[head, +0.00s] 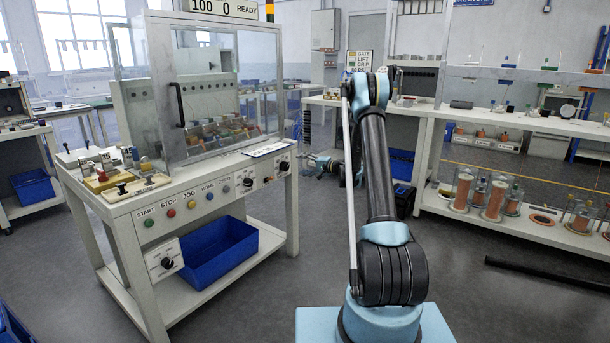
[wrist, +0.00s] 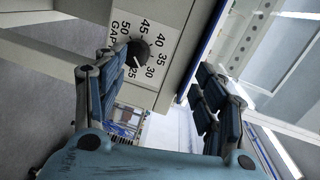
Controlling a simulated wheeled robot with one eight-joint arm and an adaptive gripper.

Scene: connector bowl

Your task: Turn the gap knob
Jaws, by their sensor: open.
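In the head view, my gripper (head: 318,163) is just right of the bench's right end. A black knob (head: 284,166) on a white plate there appears to be the same one; its label is unreadable.
The white bench (head: 215,200) carries a glass enclosure (head: 215,100) and coloured buttons. Another knob (head: 246,182) sits left on its front, and one (head: 167,263) lower down. A blue bin (head: 218,250) stands on its shelf. The floor between bench and my base is clear.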

